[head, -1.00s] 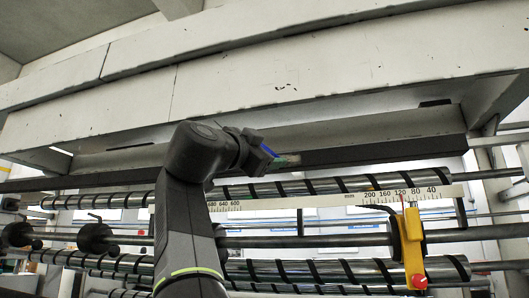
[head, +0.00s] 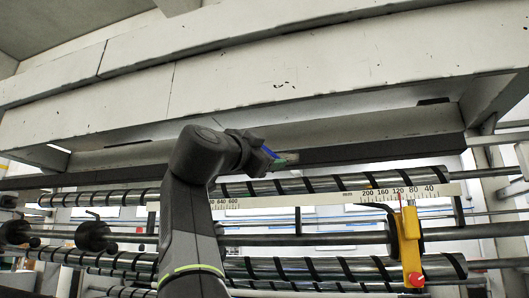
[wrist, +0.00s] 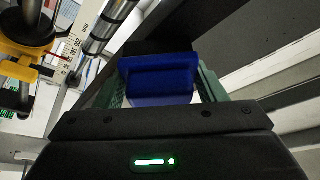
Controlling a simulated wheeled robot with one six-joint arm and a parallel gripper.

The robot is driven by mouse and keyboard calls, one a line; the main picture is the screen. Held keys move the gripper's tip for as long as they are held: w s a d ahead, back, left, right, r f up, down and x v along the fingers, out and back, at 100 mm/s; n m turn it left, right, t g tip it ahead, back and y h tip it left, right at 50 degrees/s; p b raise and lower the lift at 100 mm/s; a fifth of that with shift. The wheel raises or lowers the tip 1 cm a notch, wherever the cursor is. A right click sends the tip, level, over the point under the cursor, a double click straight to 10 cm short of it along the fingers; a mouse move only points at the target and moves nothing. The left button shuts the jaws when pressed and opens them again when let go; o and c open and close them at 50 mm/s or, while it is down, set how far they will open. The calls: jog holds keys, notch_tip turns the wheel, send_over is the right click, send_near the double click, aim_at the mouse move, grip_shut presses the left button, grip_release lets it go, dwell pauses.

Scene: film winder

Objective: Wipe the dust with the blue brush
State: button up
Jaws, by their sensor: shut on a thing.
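The blue brush (head: 270,153) is in my gripper (head: 262,158), near the middle of the head view. I cannot clearly make out dust; a few dark specks (head: 279,85) show on the beam's white face.
Striped rollers (head: 290,186) run below the brush, with a white ruler (head: 270,202) in front of them. A yellow bracket with a red knob (head: 411,250) hangs at the right. The white beam (head: 330,70) spans above and limits upward room.

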aim_at(303, 150)
jog(key=shift+s+d+b, duration=0.25)
jog(key=shift+s+d, duration=0.1)
jog(key=shift+d, duration=0.55)
jog(key=shift+s+d+b, duration=0.2)
jog(key=shift+s+d, duration=0.15)
jog(key=shift+d, duration=0.55)
jog(key=shift+s+d, duration=0.2)
jog(key=shift+d, duration=0.65)
jog(key=shift+s+d, duration=0.15)
jog(key=shift+d, duration=0.65)
jog(key=shift+w+a, duration=0.35)
jog(key=shift+a, duration=0.85)
jog(key=shift+w+a, duration=0.35)
jog(key=shift+a, duration=0.8)
jog(key=shift+w+a, duration=0.35)
jog(key=shift+a, duration=0.85)
jog(key=s+a+b, duration=0.1)
jog(key=s+b, duration=0.1)
jog(key=s, duration=0.3)
jog(key=shift+s+a, duration=0.35)
jog(key=shift+s, duration=0.05)
jog(key=shift+s, duration=0.1)
